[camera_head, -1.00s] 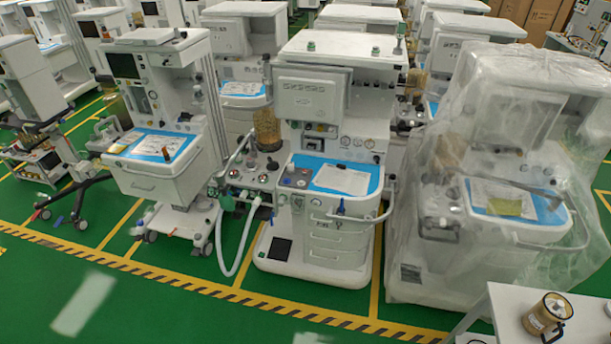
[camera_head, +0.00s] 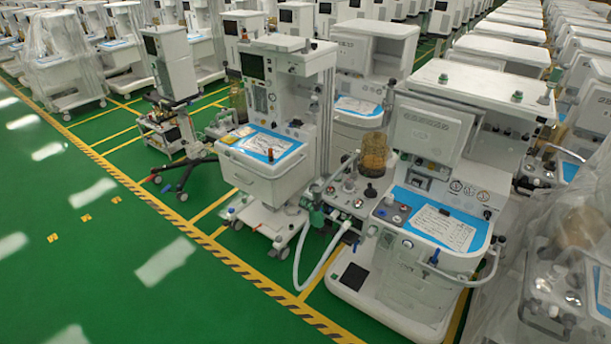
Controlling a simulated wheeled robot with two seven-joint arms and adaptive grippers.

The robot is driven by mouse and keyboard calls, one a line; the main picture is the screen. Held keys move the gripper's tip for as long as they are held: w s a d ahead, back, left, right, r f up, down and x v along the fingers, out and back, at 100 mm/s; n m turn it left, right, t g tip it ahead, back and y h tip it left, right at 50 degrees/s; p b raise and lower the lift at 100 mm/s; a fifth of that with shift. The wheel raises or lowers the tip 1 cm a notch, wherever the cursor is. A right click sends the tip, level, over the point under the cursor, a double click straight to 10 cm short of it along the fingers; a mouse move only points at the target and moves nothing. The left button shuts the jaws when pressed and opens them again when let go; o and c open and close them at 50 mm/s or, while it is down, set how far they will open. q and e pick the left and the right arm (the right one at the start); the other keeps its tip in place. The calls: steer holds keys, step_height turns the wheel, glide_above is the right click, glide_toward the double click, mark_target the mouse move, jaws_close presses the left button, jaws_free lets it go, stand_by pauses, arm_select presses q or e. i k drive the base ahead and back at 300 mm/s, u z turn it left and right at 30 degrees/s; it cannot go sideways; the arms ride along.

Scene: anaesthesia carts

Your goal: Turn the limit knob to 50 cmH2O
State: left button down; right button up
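A white anaesthesia cart (camera_head: 405,285) stands right of centre, with a blue work surface holding a white sheet (camera_head: 443,228). On its left side are a breathing assembly with small knobs and fittings, an amber canister (camera_head: 374,157) and a white hose (camera_head: 318,270). A small dark knob (camera_head: 389,200) sits at the left end of the work surface. I cannot tell which fitting is the limit knob, nor read any scale at this size. Neither of my grippers is in view.
Another cart (camera_head: 262,180) with a screen stands left of it, and a plastic-wrapped cart (camera_head: 570,270) at the right edge. Rows of carts fill the back. Open green floor (camera_head: 110,250) lies at front left, beyond a yellow-black striped line (camera_head: 215,250).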

mark_target(349, 182)
steer(key=u, duration=0.15)
steer(key=i, duration=1.3)
steer(key=z, duration=0.8)
